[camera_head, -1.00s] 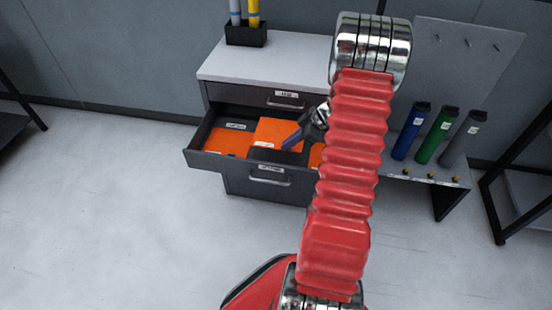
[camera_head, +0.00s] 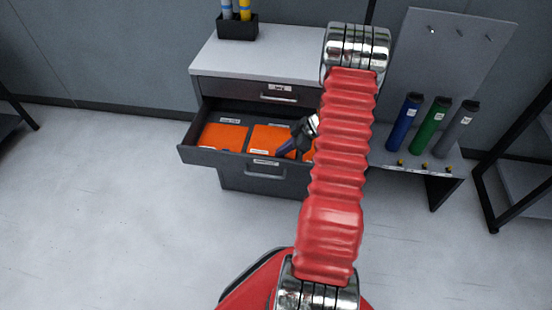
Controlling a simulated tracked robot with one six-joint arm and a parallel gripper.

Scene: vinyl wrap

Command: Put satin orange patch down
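The open drawer (camera_head: 184,153) of the grey cabinet holds flat orange patches in labelled compartments. One orange patch (camera_head: 222,137) lies in the left compartment. Another orange patch (camera_head: 268,138) is in the middle compartment, low against its floor. A sliver of orange (camera_head: 308,152) shows at the right, mostly hidden by my arm. My gripper (camera_head: 286,149) is down at the right edge of the middle patch, its fingers touching or just over it. The fingers are too small to tell whether they grip it. I cannot tell which patch is satin by its finish.
The cabinet top (camera_head: 245,60) is mostly clear, with a black holder (camera_head: 237,27) of tubes at its back. A black rack (camera_head: 510,180) stands far right.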

